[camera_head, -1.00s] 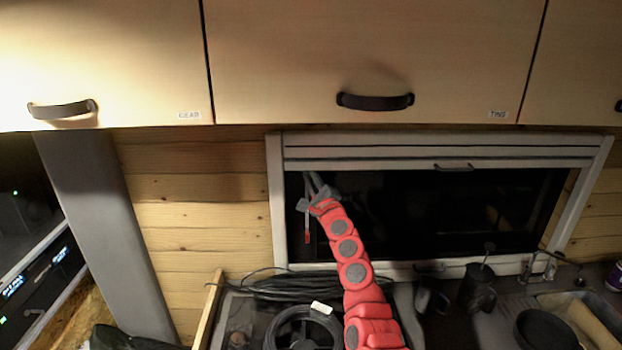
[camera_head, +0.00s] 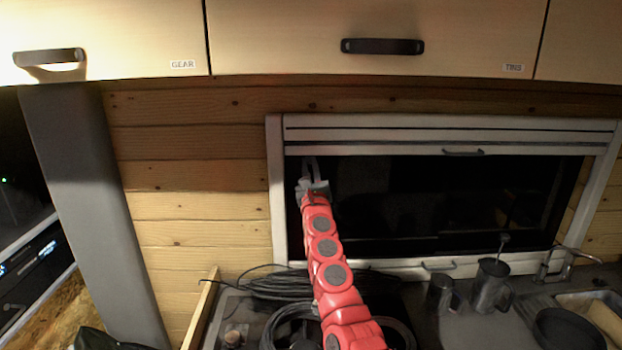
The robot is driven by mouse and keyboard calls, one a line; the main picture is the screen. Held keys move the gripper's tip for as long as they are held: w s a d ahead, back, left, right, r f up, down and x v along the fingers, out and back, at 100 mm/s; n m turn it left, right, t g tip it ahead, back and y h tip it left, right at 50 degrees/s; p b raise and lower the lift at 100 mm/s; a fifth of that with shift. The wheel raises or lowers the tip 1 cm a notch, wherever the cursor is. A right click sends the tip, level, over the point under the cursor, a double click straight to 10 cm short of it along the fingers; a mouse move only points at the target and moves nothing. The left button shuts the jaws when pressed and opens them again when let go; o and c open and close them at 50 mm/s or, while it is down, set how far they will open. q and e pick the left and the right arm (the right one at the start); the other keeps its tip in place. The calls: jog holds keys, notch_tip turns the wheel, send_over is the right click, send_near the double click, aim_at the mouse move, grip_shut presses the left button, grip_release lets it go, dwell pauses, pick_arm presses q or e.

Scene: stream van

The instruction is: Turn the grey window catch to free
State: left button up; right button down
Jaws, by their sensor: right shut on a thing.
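The window (camera_head: 440,215) has a pale frame and dark glass, with a slatted blind at its top. My right gripper (camera_head: 311,172), on the red arm, is up against the upper left part of the window, just inside the frame's left side. Its jaws are shut on the grey window catch, which the gripper and wrist mostly hide. I cannot make out which way the catch points. My left gripper is out of view.
Overhead cupboards (camera_head: 310,35) with dark handles run above the window. On the worktop below are coiled black cable (camera_head: 270,285), metal mugs (camera_head: 490,286), a tap (camera_head: 560,262) and a dark pan (camera_head: 568,329). A grey pillar (camera_head: 90,210) stands at left.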

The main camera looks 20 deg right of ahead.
jog(key=shift+a+f+m+h+b, duration=0.1)
jog(key=shift+m+h+b, duration=0.3)
jog(key=shift+m, duration=0.2)
jog(key=shift+a+f+m+h+b, duration=0.1)
jog(key=shift+m+h+b, duration=0.3)
jog(key=shift+m, duration=0.2)
jog(key=shift+r+m+b, duration=0.15)
jog(key=shift+m+b, duration=0.15)
jog(key=shift+m, duration=0.2)
jog(key=c, duration=1.1)
grip_release()
jog(key=shift+c, duration=0.2)
